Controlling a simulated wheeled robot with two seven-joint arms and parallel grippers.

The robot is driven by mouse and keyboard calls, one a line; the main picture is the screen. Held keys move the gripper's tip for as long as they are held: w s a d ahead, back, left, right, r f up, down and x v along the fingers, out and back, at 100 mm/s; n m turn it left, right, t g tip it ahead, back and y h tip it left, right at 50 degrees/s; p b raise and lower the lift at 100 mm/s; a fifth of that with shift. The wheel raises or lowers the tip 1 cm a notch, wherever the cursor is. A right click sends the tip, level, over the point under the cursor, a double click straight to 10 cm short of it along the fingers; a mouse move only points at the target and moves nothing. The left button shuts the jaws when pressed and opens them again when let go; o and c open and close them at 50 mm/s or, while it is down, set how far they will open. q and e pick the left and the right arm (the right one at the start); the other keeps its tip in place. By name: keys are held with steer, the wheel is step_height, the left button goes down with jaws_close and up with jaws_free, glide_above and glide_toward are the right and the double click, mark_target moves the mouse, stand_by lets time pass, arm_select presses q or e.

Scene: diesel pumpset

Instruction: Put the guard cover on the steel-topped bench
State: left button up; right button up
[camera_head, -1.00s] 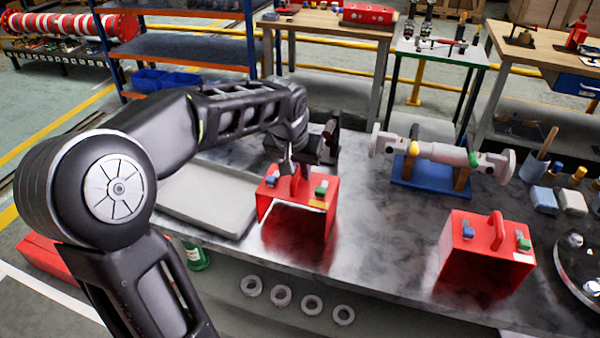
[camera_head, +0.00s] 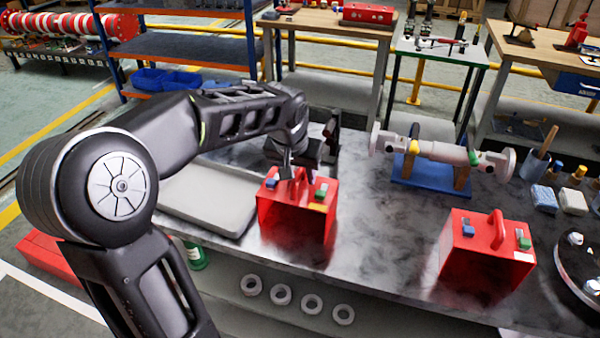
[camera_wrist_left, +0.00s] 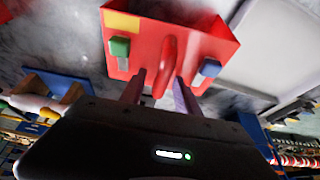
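A red guard cover (camera_head: 295,213) with a loop handle and blue, green and yellow parts on top stands on the steel-topped bench (camera_head: 375,265), right of a grey tray. A similar red cover (camera_head: 487,252) stands farther right on the same bench. My left gripper (camera_head: 291,172) is at the handle of the first cover. In the left wrist view, that cover (camera_wrist_left: 205,38) shows with its red handle (camera_wrist_left: 165,66) between the two fingers of my gripper (camera_wrist_left: 160,88); the fingers look spread, with a gap beside the handle. My right gripper is not in view.
A grey tray (camera_head: 205,200) lies left of the cover. A shaft assembly on a blue stand (camera_head: 430,193) is at the back right. A round dark plate (camera_head: 580,265) is at the right edge. Bare bench lies between the two covers.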

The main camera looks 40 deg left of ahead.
arm_select(q)
steer(key=shift+r, duration=0.15)
steer(key=v, duration=1.2)
